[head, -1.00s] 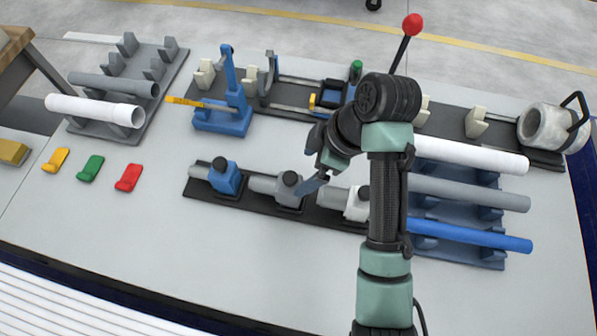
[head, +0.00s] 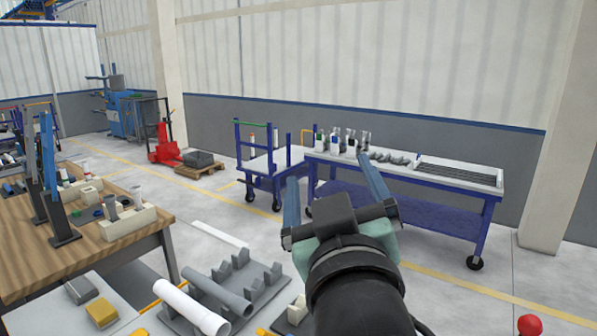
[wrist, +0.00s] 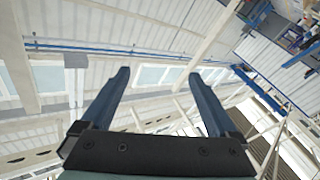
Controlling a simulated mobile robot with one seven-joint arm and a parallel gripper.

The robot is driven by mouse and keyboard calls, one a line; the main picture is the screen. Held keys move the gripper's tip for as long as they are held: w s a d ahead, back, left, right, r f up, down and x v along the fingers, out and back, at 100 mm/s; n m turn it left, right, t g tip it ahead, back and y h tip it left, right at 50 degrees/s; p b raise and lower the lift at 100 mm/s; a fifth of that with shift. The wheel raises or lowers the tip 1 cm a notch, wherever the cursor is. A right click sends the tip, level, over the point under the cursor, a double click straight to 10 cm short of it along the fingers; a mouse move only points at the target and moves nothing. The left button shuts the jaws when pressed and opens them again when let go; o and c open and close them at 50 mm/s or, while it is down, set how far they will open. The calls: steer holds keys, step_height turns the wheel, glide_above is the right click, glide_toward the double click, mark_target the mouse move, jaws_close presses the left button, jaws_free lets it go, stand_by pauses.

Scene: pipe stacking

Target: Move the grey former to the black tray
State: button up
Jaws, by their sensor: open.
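My gripper (head: 330,170) is raised in front of the head camera, its two blue-grey fingers spread apart with nothing between them. In the wrist view the open fingers (wrist: 158,75) point up at the ceiling and are also empty. I cannot make out the grey former in the current views. I cannot identify the black tray for certain either. A dark slotted tray or rack (head: 458,174) lies on the far blue-legged table, well beyond my gripper.
A grey rack (head: 240,290) with a white pipe (head: 192,307) is at the lower middle. A yellow-topped block (head: 102,313) lies left of it. A wooden bench (head: 110,250) stands left, a blue cart (head: 262,165) behind. Open floor lies between.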

steer(key=s+a+r+m+t, duration=0.1)
steer(key=s+r+m+t, duration=0.1)
steer(key=s+r, duration=0.4)
steer(key=s+a+r+m+t, duration=0.2)
steer(key=s+r+t, duration=0.3)
steer(key=r, duration=0.5)
steer(key=shift+s+a+t+h, duration=0.25)
steer(key=shift+s+t+h, duration=0.05)
steer(key=shift+s, duration=0.65)
